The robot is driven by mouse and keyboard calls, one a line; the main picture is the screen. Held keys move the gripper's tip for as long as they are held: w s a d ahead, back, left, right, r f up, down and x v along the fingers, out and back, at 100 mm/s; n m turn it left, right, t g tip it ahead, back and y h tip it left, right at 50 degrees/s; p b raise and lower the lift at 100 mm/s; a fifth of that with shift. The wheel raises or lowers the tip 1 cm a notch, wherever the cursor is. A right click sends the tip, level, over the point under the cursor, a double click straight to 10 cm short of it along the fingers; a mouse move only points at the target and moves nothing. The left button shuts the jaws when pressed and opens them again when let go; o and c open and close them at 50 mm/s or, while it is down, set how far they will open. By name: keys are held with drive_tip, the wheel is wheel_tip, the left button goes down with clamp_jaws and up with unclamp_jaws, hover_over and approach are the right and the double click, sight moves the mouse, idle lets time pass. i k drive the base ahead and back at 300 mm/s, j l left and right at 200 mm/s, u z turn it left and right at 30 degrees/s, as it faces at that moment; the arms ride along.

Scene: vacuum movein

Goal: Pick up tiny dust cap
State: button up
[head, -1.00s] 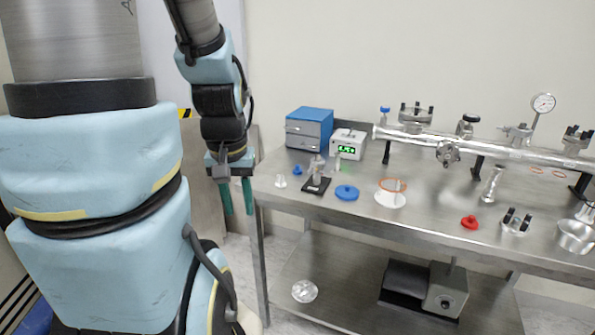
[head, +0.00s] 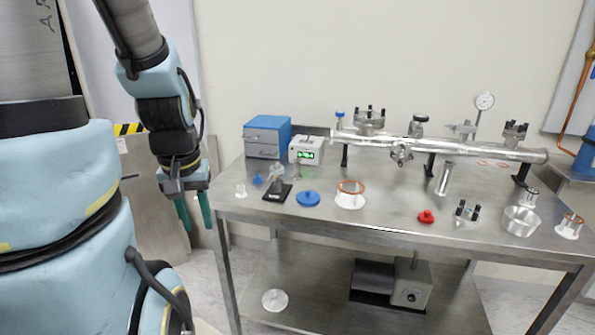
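Several coloured caps lie on the steel table (head: 330,222). The smallest is a blue cap (head: 257,180) near the left end, which looks like the tiny dust cap. A larger round blue cap (head: 308,198) lies to its right, and a red cap (head: 426,217) lies near the front edge further right. My gripper (head: 195,213) hangs with its two green fingers pointing down, just left of the table's left end. The fingers are apart with nothing between them. It is clear of all the caps.
A small white fitting (head: 240,191) and a black stand (head: 277,193) flank the small blue cap. Behind are a blue drawer box (head: 267,137) and a white meter (head: 306,149). A long metal tube (head: 440,149) crosses the back.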

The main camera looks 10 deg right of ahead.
sight(258, 180)
drive_tip(key=i+l+u, duration=0.2)
drive_tip(key=l+u, duration=0.2)
drive_tip(key=i+l+u, duration=0.1)
drive_tip(key=l+u, duration=0.25)
drive_tip(key=l, duration=0.15)
drive_tip(key=l+u, duration=0.4)
drive_tip(key=i+l, duration=0.05)
drive_tip(key=l, duration=0.05)
